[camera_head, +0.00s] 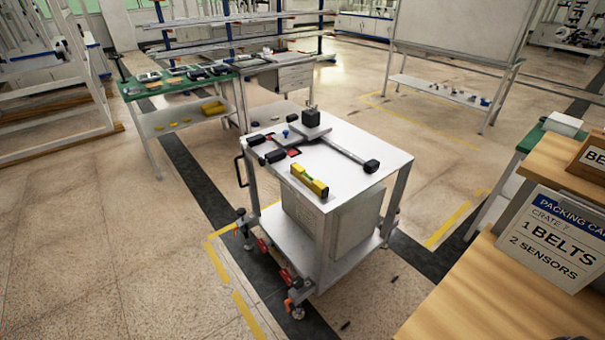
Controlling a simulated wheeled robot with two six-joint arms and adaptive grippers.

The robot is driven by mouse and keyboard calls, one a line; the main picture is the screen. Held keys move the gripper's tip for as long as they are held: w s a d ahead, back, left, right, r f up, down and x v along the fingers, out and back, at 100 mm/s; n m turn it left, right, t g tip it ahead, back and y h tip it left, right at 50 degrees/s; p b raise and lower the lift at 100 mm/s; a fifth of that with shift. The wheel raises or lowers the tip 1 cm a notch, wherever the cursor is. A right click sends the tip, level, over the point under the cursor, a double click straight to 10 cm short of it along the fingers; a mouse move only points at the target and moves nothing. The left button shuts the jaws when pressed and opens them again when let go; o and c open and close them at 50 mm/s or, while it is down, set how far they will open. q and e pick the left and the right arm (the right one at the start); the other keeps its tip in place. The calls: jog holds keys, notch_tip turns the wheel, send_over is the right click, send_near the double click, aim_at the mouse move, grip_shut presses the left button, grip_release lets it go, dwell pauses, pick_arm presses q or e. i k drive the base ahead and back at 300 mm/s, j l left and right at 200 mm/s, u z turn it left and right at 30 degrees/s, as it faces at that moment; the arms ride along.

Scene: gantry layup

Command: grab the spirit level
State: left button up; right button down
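A yellow spirit level (309,180) with a dark end lies on the white top of a wheeled cart (350,184), near the cart's front left edge. Nothing covers it. A metal tool with black ends and a long bar (343,151) lies behind it on the same cart top. Neither of my grippers shows in the head view.
A sign (550,240) and a wooden surface (470,300) stand at the lower right. A green-topped bench (150,88) with several devices stands behind left. A whiteboard stand (455,35) is at the back right. The floor left of the cart is clear.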

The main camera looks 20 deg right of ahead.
aim_at(319, 188)
jog(key=z, duration=0.2)
jog(key=i+j+z, duration=0.5)
jog(key=j+z, duration=0.3)
jog(key=i+j+z, duration=0.25)
jog(key=j, duration=0.3)
jog(key=k+l, duration=0.05)
jog(key=k, duration=0.05)
